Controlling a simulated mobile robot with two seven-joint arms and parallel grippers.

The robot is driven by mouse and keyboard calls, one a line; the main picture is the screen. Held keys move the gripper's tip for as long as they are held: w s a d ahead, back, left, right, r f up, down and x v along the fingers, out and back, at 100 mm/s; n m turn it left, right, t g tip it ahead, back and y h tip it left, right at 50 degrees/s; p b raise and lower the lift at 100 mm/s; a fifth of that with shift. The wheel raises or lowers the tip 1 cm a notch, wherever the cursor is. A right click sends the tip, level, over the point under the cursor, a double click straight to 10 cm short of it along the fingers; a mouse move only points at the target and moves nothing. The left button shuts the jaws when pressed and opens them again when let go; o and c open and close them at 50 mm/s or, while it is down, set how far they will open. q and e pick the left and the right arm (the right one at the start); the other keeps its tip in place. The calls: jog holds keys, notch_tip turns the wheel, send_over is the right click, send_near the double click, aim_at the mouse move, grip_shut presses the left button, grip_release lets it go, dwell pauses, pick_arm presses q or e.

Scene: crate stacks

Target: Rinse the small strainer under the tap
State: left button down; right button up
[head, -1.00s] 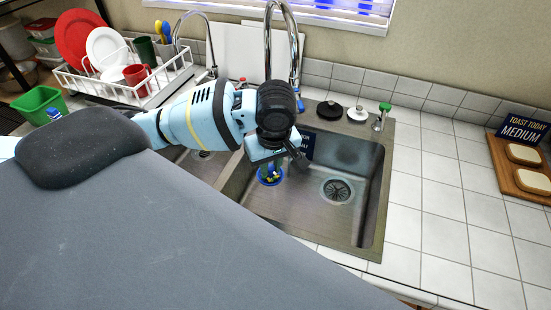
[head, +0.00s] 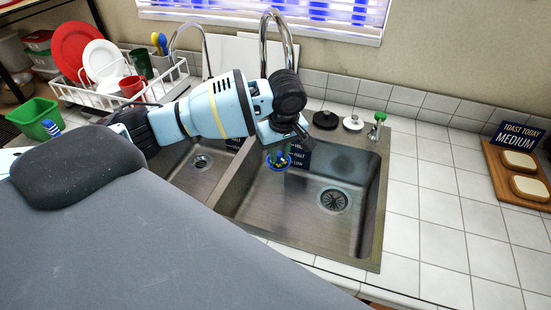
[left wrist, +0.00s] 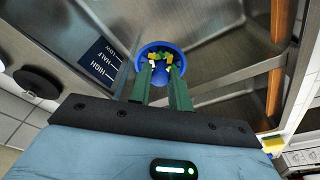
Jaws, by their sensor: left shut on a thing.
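The small strainer (left wrist: 142,53) shows as a round blue rim with yellow and green bits inside in the left wrist view. My left gripper (left wrist: 161,76) is shut on it with green fingers. In the head view the strainer (head: 286,166) is small and partly hidden under my left gripper (head: 277,156), above the right sink basin (head: 290,215). The tap (head: 264,40) is a tall chrome arch behind my left arm; its lower part and outlet are hidden. My right gripper is not in view.
A blue sign (left wrist: 100,63) stands at the basin's back wall, close to the strainer. A drain (head: 333,201) is in the basin floor. Black and white knobs (head: 353,123) and a green-topped dispenser (head: 377,124) line the back rim. A dish rack (head: 110,100) stands left; toast (head: 518,161) lies right.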

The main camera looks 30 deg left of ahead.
pick_arm(q)
jog(key=shift+w+a, duration=0.25)
jog(key=shift+w, duration=0.75)
jog(key=shift+w+a, duration=0.2)
jog(key=shift+w, duration=0.75)
jog(key=shift+d, duration=0.1)
jog(key=shift+w+d, duration=0.1)
jog(key=shift+d, duration=0.25)
jog(key=s+d+r, duration=0.2)
jog(key=s, duration=0.7)
jog(key=shift+s+d, duration=0.2)
jog(key=shift+s, duration=0.2)
